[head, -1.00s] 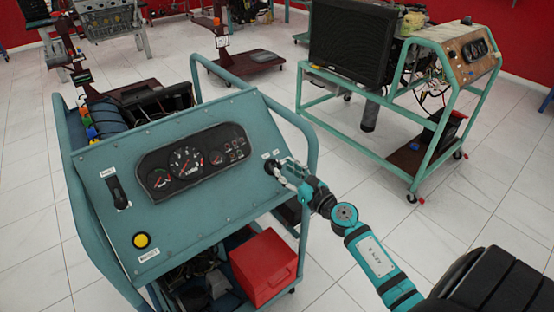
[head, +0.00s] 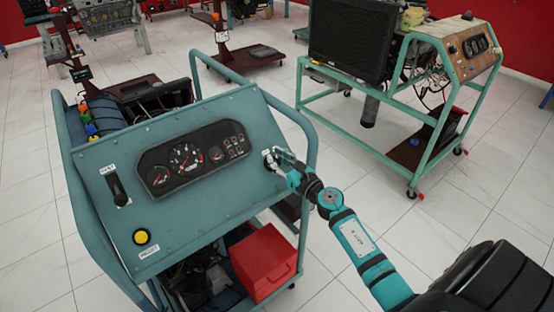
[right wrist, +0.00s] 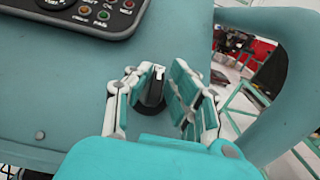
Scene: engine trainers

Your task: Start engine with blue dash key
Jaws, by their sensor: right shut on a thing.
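The blue dash panel (head: 215,215) of the near engine trainer faces me, tilted back. Its key switch (head: 270,162) sits at the panel's right side, partly hidden by my right gripper (head: 283,160). In the right wrist view, the dark key (right wrist: 152,97) with a pale tip stands between the fingers of my right gripper (right wrist: 157,84), which is shut on it. The gauge cluster (head: 195,158) is left of the key. I cannot read its needles. My left gripper is not in view.
A yellow button (head: 141,237) and a black lever (head: 118,189) are on the panel's left. A tubular rail (head: 312,150) curves beside the key. A red box (head: 264,262) sits below. A second trainer (head: 385,90) stands at the back right.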

